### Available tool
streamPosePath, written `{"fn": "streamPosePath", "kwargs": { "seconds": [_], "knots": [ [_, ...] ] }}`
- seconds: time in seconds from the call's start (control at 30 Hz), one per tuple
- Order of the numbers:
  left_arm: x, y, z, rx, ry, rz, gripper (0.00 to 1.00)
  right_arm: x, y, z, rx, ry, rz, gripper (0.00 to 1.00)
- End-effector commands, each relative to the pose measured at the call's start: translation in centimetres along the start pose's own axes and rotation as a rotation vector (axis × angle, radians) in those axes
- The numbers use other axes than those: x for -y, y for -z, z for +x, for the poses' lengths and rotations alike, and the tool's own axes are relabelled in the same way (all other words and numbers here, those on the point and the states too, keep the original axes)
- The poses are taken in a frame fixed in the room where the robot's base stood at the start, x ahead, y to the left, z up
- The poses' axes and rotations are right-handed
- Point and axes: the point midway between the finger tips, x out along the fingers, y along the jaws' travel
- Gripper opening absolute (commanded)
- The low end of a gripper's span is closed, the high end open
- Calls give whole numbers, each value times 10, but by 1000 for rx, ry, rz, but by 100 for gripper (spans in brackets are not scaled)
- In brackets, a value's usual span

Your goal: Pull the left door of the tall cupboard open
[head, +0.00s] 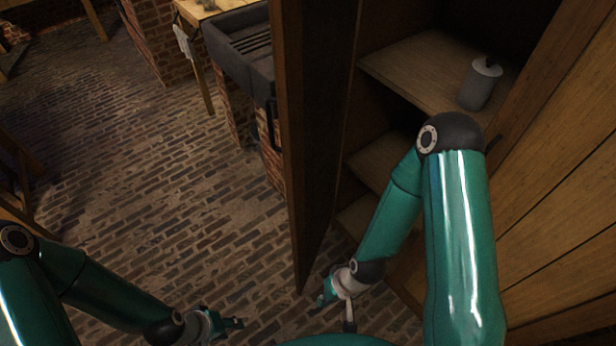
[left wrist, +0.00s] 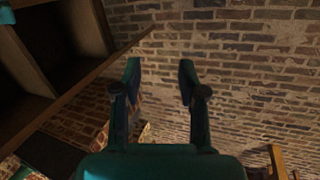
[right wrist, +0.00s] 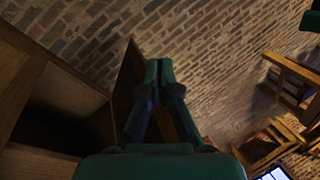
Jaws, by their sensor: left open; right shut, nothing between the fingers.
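The tall cupboard (head: 425,72) stands at the right in the head view, with its shelves exposed. Its left door (head: 318,120) stands swung out, seen nearly edge-on. My right gripper (head: 326,296) is low on the cupboard side of the door's lower end; its fingers are closed and empty, and they also show shut in the right wrist view (right wrist: 158,72). I cannot tell whether it touches the door. My left gripper (head: 238,322) is low over the floor, left of the door and apart from it. Its fingers are spread and empty in the left wrist view (left wrist: 160,78).
A grey canister (head: 480,84) stands on the upper shelf. Wooden planks (head: 560,210) fill the right side. A dark sink (head: 240,45) on brickwork lies behind the door. Wooden furniture (right wrist: 290,85) shows in the right wrist view.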

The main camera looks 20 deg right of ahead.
Motion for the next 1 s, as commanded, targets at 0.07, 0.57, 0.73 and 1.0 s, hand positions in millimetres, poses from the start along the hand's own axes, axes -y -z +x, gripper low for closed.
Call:
{"fn": "streamPosePath", "kwargs": {
  "seconds": [0.07,0.57,0.73,1.0],
  "knots": [
    [0,0,0,1,0,0,42,0,0,0,1,0,0,0],
    [4,0,11,1,0,0,90,-4,44,-2,-155,48,-64,0],
    [12,0,32,1,0,0,100,-17,126,-33,-483,144,-216,0],
    [25,0,68,1,0,0,100,-30,192,-152,-1041,342,-620,0]
  ]
}}
